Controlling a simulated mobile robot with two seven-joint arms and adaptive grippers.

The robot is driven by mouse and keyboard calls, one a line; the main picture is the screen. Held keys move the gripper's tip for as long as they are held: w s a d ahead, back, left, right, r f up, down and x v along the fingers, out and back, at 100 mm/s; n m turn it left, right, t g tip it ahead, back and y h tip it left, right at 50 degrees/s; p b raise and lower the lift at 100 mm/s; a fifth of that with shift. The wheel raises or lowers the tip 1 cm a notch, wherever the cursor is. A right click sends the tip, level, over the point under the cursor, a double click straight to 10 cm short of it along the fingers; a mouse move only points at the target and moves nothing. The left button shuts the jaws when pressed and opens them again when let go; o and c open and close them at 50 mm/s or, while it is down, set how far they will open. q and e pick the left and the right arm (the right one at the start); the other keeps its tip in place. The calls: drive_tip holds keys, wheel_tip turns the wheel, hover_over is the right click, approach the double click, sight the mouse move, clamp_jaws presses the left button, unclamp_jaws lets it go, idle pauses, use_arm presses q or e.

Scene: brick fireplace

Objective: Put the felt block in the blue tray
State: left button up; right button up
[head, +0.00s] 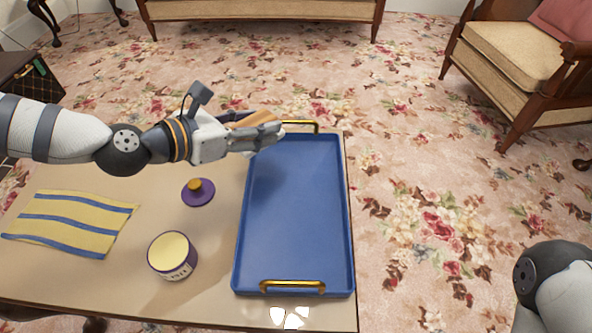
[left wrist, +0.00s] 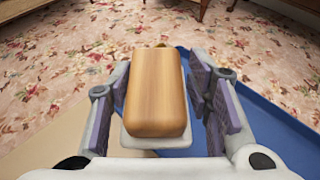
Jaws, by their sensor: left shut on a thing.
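The felt block (left wrist: 157,92) has a tan wooden body with a pale layer under it. It sits between the purple-padded fingers of my left gripper (left wrist: 160,108), which is shut on it. In the head view, part of the block (head: 257,117) shows behind the fingers of my left gripper (head: 270,134). The gripper holds it above the far left corner of the blue tray (head: 297,220). The tray is empty and has gold handles at its near and far ends. My right gripper is out of view.
A yellow and blue striped cloth (head: 70,225) lies farther left. An armchair (head: 520,55) stands on the floral carpet.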

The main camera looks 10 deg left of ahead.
use_arm(q)
drive_tip(key=w+d+f, duration=0.1)
drive_tip(key=d+f, duration=0.1)
drive_tip(key=w+d+f+b, duration=0.1)
drive_tip(key=d+f, duration=0.1)
drive_tip(key=w+d+f+b, duration=0.1)
drive_tip(key=d+f, duration=0.1)
drive_tip(key=shift+d+f, duration=0.3)
drive_tip(key=f, duration=0.1)
drive_tip(key=f+b, duration=0.1)
drive_tip(key=f, duration=0.1)
drive_tip(key=shift+d+f, duration=0.25)
drive_tip(key=shift+f, duration=0.15)
drive_tip(key=shift+w+r, duration=0.1)
drive_tip(key=shift+r, duration=0.05)
drive_tip(key=o, duration=0.8)
drive_tip(key=shift+f, duration=0.2)
drive_tip(key=shift+c, duration=0.2)
drive_tip(key=o, duration=0.4)
drive_tip(key=shift+r, duration=0.1)
